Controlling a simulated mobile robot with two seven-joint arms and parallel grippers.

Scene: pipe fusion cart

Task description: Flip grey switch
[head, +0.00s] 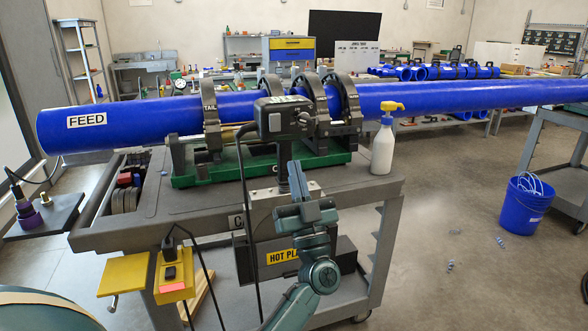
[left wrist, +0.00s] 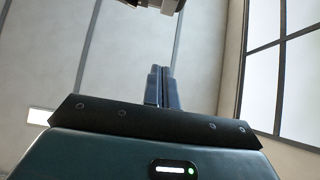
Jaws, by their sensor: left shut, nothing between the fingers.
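My left gripper (head: 297,168) points upward just below the box, shut and empty. In the left wrist view its closed fingers (left wrist: 164,72) point up toward the underside of a pale and dark object (left wrist: 158,5) at the top edge. My right gripper is out of view.
The blue pipe (head: 120,122) runs through black clamps (head: 211,118) on the grey cart (head: 130,215). A white spray bottle (head: 383,148) stands right of the box. A yellow box with a black switch (head: 171,272) and hanging cables is at the cart's front left.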

